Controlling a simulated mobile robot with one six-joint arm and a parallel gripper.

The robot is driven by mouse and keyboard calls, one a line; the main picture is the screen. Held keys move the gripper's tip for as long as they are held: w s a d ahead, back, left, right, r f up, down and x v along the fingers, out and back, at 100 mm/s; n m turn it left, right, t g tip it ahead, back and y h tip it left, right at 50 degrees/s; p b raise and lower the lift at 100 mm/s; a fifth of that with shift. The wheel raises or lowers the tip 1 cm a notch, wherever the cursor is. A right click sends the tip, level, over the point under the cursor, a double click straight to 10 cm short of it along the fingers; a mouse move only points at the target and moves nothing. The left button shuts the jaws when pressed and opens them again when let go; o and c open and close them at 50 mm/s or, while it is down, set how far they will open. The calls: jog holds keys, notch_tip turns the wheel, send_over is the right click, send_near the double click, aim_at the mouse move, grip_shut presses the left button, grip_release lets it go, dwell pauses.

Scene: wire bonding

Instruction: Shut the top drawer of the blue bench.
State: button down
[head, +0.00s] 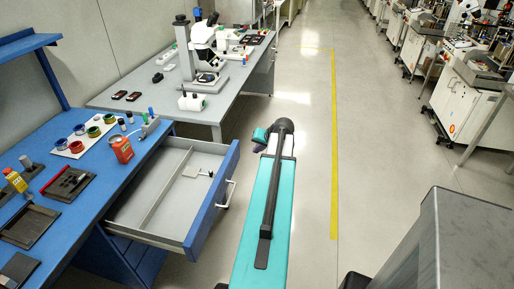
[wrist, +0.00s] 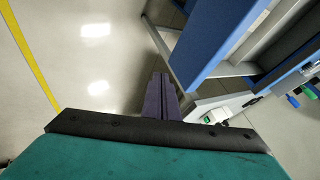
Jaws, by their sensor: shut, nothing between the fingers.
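The top drawer (head: 168,190) of the blue bench (head: 121,160) is pulled far out to the right in the head view. Its inside is grey with a divider, and a small pale object lies in it. Its blue front (head: 206,210) carries a pale handle (head: 229,194). My gripper (wrist: 161,82) is shut and empty. In the wrist view its dark fingers point toward a blue panel (wrist: 215,42), likely the drawer front; contact cannot be told. In the head view my arm stands right of the drawer front and mostly hides the gripper.
A grey bench (head: 215,107) with a microscope (head: 203,55) stands beyond the drawer. Cups, a red can (head: 121,149) and dark trays sit on the blue bench top. Floor with a yellow line (head: 334,150) is clear to the right; white machines (head: 463,100) stand farther right.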

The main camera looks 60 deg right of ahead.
jog(key=p, duration=0.2)
send_near(239, 156)
notch_tip(239, 156, down, 4)
jog(key=s+d, duration=0.1)
jog(key=d, duration=0.1)
jog(key=shift+w+a+r+p, duration=0.1)
jog(key=shift+w+a+p, duration=0.1)
jog(key=shift+w+p, duration=0.5)
jog(key=shift+w+a+r+p, duration=0.15)
jog(key=shift+w+p, duration=0.15)
jog(key=shift+w, duration=0.7)
